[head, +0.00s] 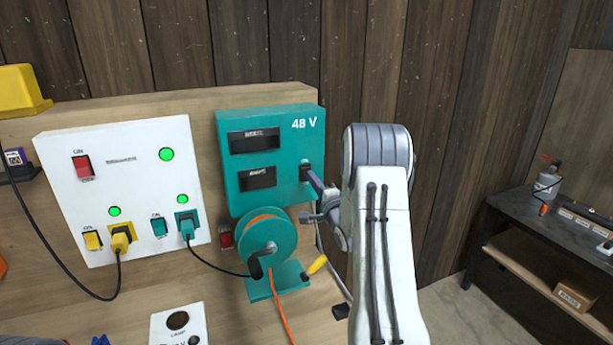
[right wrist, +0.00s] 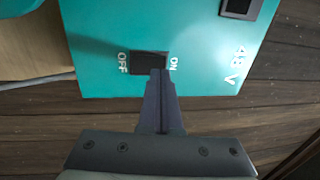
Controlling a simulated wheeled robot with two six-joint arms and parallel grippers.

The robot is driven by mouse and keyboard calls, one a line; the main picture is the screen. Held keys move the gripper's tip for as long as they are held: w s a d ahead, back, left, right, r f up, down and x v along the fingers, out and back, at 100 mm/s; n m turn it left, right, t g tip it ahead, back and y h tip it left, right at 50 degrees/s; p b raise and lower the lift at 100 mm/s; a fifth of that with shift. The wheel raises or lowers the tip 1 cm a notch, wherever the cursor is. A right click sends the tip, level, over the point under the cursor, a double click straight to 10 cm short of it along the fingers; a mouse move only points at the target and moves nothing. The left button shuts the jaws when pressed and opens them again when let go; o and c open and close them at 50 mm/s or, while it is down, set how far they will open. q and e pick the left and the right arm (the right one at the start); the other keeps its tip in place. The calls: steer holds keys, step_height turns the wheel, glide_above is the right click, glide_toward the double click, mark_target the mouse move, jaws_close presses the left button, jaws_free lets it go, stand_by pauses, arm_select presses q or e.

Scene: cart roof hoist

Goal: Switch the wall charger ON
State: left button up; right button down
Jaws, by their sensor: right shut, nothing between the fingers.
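The wall charger (head: 284,143) is a teal box marked "48 V" on the wooden board in the head view. It also fills the top of the right wrist view (right wrist: 105,30). Its black rocker switch (head: 305,170) is at the lower right of its front. In the right wrist view the switch (right wrist: 146,60) lies between the labels OFF and ON. My right gripper (head: 314,182) is shut and empty. Its fingertips (right wrist: 160,75) overlap the switch's ON end; I cannot tell whether they press it. The rocker's tilt is unclear. My left gripper is not in view.
A teal reel (head: 286,238) with orange cable sits below the charger. Left of it is a white panel (head: 135,190) with a red switch, green lamps and plugged-in yellow and teal connectors. A dark shelf (head: 540,235) stands far right. Bare wood wall is right of the charger.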

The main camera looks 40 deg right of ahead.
steer(key=shift+x, duration=1.05)
stand_by(0.9)
steer(key=shift+s, duration=0.15)
steer(key=b+v, duration=0.2)
steer(key=v, duration=0.4)
steer(key=shift+s, duration=0.4)
steer(key=shift+a+f, duration=0.1)
